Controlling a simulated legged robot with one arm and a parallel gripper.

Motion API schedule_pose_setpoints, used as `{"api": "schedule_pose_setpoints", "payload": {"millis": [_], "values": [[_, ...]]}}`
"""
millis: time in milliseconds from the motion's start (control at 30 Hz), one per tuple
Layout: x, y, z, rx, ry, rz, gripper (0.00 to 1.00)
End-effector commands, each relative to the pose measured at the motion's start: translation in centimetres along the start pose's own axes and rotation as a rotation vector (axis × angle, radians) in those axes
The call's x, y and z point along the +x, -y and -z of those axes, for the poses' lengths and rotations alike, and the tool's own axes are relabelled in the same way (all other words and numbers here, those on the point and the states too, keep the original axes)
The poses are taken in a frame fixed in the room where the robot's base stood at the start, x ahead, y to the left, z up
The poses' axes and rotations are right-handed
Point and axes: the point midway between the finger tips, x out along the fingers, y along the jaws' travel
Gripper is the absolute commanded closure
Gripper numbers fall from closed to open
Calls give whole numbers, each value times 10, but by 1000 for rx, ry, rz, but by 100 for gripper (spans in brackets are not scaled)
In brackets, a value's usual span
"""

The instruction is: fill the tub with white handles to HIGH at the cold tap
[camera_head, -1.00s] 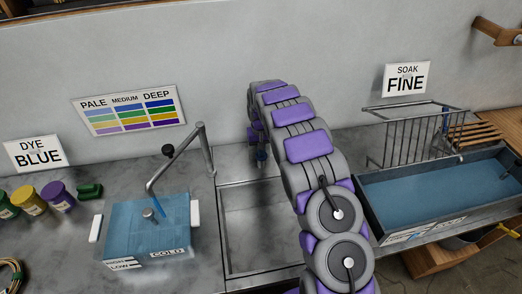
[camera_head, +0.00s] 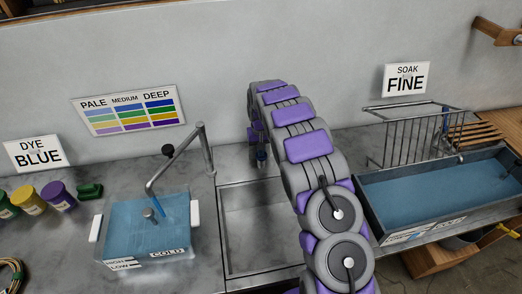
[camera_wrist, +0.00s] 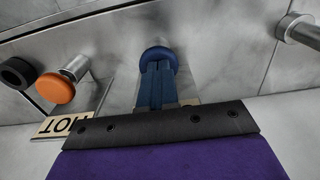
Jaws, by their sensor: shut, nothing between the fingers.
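The tub with white handles (camera_head: 126,232) stands on the counter at the left in the head view, under the spout of the tap (camera_head: 176,166). It holds blue water, and HIGH and LOW marks show on its front left. I cannot make out the exact level against them. In the wrist view, my gripper (camera_wrist: 157,100) is shut with nothing between its dark blue fingers. Its tips are at a round blue knob (camera_wrist: 158,54), touching or very close. An orange knob (camera_wrist: 55,88) by a HOT plate (camera_wrist: 62,124) is to the left. My arm hides much of the tap area in the head view.
An empty sink basin (camera_head: 250,225) lies right of the tub. A long trough of blue water (camera_head: 430,190) with a wire rack (camera_head: 410,138) is farther right. Several dye jars (camera_head: 60,197) stand left of the tub. A metal pipe end (camera_wrist: 297,28) is right of the gripper.

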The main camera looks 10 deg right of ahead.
Motion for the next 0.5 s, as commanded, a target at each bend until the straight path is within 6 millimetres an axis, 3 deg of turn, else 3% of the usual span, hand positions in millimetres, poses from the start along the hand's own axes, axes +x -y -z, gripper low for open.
{"api": "schedule_pose_setpoints", "payload": {"millis": [33, 233, 500], "values": [[9, 0, -6, 0, 22, 0, 100], [-2, 0, -6, 0, 19, 0, 100], [-50, 1, -8, 0, 0, 0, 100]]}}
